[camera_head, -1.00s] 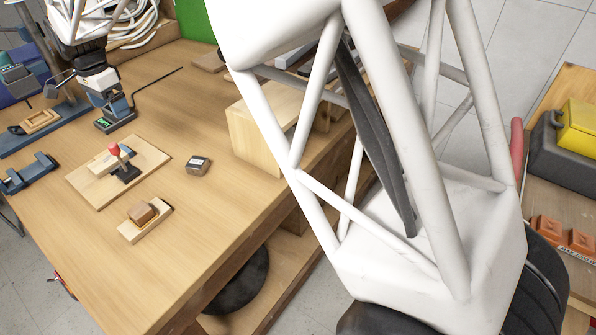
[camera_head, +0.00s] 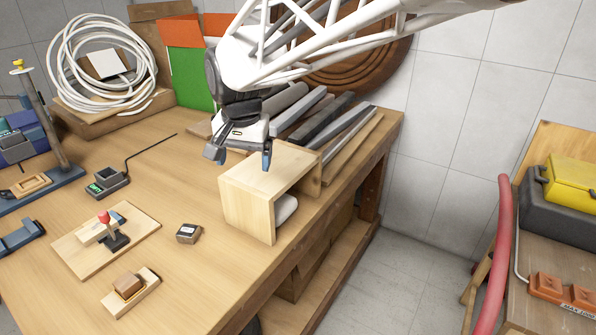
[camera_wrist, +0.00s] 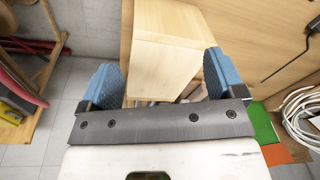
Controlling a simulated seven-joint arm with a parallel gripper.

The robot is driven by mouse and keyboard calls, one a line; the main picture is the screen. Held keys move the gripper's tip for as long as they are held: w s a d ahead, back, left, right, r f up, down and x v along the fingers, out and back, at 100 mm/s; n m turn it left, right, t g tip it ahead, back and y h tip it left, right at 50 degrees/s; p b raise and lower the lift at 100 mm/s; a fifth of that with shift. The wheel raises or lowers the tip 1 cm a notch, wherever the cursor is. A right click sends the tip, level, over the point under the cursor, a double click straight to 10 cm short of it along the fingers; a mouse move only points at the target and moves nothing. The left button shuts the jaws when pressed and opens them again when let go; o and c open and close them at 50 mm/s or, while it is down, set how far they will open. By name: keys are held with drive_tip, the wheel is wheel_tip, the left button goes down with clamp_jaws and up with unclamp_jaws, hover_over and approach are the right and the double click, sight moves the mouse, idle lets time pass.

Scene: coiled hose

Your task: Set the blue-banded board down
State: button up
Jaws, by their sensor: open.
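A toggle clamp with a red knob (camera_head: 104,216) stands on a pale base board (camera_head: 72,240) on the bench. Beside the knob lies a small pale piece with a blue patch (camera_head: 116,219); I cannot tell whether this is the blue-banded board. No other board with a clear blue band shows. My gripper (camera_head: 240,152) is open and empty, above the pale wooden box stand (camera_head: 246,206). In the wrist view, the stand (camera_wrist: 165,65) shows between and beyond the blue fingertips of my gripper (camera_wrist: 160,80).
A white hose coil (camera_head: 65,65) lies at the back left. Several grey bars (camera_head: 325,118) lie behind the stand. A small dark block (camera_head: 188,233) and a brown block on a pale board (camera_head: 148,300) sit in front. Bare bench lies left of the stand.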

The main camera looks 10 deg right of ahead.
drive_tip(key=s+d+f+n, duration=0.1)
drive_tip(key=s+d+f, duration=0.2)
drive_tip(key=s+d, duration=0.5)
drive_tip(key=s+d+f+n+t, duration=0.1)
drive_tip(key=s+d+f+n, duration=0.1)
drive_tip(key=s+d, duration=0.7)
drive_tip(key=s+f, duration=0.1)
drive_tip(key=s, duration=0.5)
drive_tip(key=shift+f+n+h, duration=0.2)
drive_tip(key=shift+n+h, duration=0.1)
drive_tip(key=shift+w, duration=0.1)
